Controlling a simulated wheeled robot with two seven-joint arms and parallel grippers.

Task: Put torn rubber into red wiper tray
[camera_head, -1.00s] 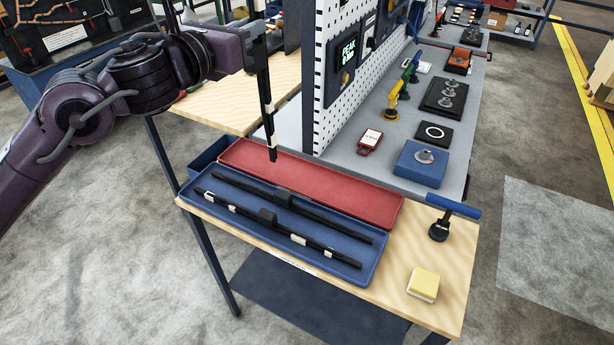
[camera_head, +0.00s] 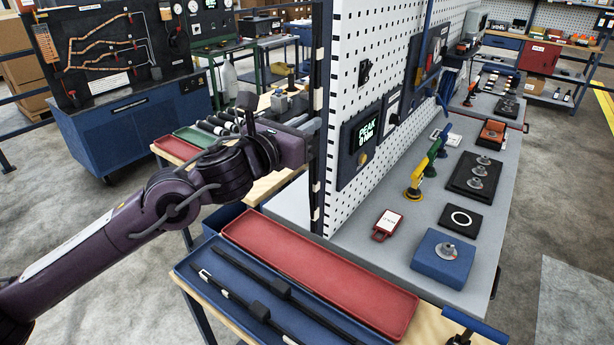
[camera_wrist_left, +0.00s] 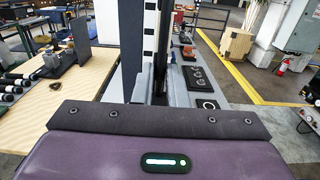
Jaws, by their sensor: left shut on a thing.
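My left gripper (camera_head: 311,126) is shut on a long thin black wiper strip with white patches (camera_head: 317,75), the torn rubber. It stands upright before the pegboard's left edge; it also shows in the left wrist view (camera_wrist_left: 149,45). Its lower end is behind the red wiper tray in the picture; its height above the bench is unclear. The red tray (camera_head: 330,268) lies below and is empty. The blue tray (camera_head: 203,255) in front of it holds two black wipers (camera_head: 262,312), one with white patches. My right gripper is not in view.
The white pegboard (camera_head: 350,100) rises close behind the held strip. To its right, the grey bench (camera_head: 400,235) carries a blue block (camera_head: 430,262), a red tag (camera_head: 386,224) and yellow and green handles. A blue-handled tool (camera_head: 475,325) lies right of the trays.

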